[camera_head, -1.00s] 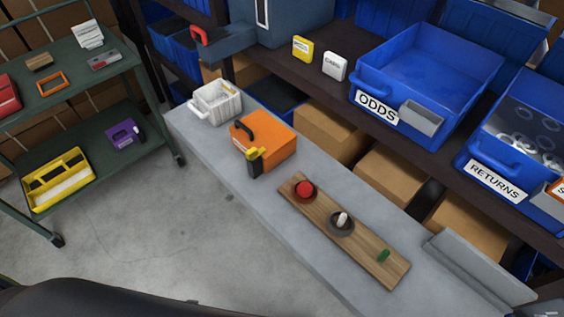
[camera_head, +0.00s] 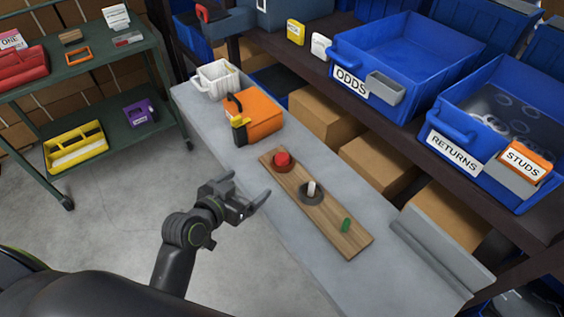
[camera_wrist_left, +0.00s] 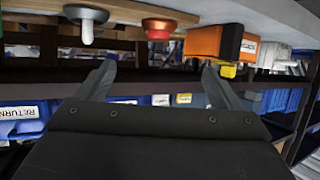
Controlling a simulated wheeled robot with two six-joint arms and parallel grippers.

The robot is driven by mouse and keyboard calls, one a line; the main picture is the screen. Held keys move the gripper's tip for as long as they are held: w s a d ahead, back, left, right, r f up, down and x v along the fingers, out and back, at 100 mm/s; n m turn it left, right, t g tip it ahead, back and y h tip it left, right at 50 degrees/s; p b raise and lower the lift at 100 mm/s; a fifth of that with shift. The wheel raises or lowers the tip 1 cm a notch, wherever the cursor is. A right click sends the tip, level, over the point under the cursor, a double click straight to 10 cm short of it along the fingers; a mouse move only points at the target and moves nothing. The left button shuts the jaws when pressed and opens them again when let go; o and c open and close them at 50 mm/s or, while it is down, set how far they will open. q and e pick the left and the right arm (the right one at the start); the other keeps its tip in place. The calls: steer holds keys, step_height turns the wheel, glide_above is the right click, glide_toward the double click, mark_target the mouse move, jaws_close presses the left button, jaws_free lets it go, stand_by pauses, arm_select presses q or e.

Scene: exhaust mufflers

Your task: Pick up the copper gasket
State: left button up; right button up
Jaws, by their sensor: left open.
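A wooden board (camera_head: 330,222) lies on the grey bench with several pegs in a row. The copper-brown ring (camera_head: 283,167), which looks like the copper gasket, sits around the base of the red peg (camera_head: 282,157). A grey ring (camera_head: 311,198) surrounds the white peg (camera_head: 311,187); a green peg (camera_head: 346,225) stands bare. My left gripper (camera_head: 247,190) is open and empty, apart from the board on its near-left side. The left wrist view, upside down, shows the copper-brown ring (camera_wrist_left: 168,24) beyond the open fingers (camera_wrist_left: 160,70). My right gripper is out of view.
An orange box (camera_head: 258,118) and a white basket (camera_head: 215,80) stand farther back on the bench (camera_head: 200,120). Blue ODDS (camera_head: 400,50) and RETURNS (camera_head: 450,135) bins sit on the shelf behind. A green cart (camera_head: 115,135) stands left.

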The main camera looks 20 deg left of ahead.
arm_select(q)
steer(key=p, duration=0.1)
glide_toward(278, 163)
steer(key=x, duration=0.5)
steer(key=shift+w+r, duration=0.1)
steer(key=shift+w, duration=0.1)
steer(key=shift+p+x, duration=0.65)
steer(key=shift+x, duration=1.6)
steer(key=shift+w+d+f, duration=0.1)
steer(key=shift+w+f, duration=0.35)
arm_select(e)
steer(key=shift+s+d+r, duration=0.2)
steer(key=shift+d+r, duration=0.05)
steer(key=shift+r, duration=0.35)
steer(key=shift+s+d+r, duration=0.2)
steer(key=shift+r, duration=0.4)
arm_select(q)
steer(key=c, duration=1.1)
